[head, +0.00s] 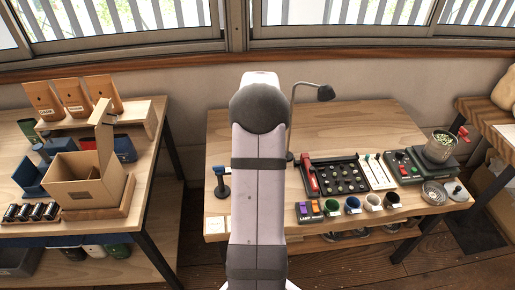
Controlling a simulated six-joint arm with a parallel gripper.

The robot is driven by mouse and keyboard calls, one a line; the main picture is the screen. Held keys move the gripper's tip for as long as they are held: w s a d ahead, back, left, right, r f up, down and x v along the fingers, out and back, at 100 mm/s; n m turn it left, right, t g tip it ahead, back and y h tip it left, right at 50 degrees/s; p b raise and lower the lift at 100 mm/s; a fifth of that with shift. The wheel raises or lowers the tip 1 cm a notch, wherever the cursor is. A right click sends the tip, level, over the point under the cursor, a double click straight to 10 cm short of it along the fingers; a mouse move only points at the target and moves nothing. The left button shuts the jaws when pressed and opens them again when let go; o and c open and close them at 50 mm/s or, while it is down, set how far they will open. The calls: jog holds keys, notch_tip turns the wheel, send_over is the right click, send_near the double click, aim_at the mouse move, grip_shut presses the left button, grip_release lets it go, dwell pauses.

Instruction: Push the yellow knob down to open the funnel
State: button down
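I cannot make out a yellow knob in the head view. No funnel is clearly recognisable either. A metal vessel (440,147) full of green beans stands at the right end of the middle table, with a red part (463,132) at its upper right. My own arm rises through the centre of the view and hides a strip of the table behind it. My gripper does not show, so its position and opening cannot be seen.
The middle table (370,118) carries a black board (336,176) with several round pieces, a row of cups (352,204) and a lamp (325,92). A small dark blue stand (222,184) is left of my arm. An open cardboard box (85,188) stands on the left table.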

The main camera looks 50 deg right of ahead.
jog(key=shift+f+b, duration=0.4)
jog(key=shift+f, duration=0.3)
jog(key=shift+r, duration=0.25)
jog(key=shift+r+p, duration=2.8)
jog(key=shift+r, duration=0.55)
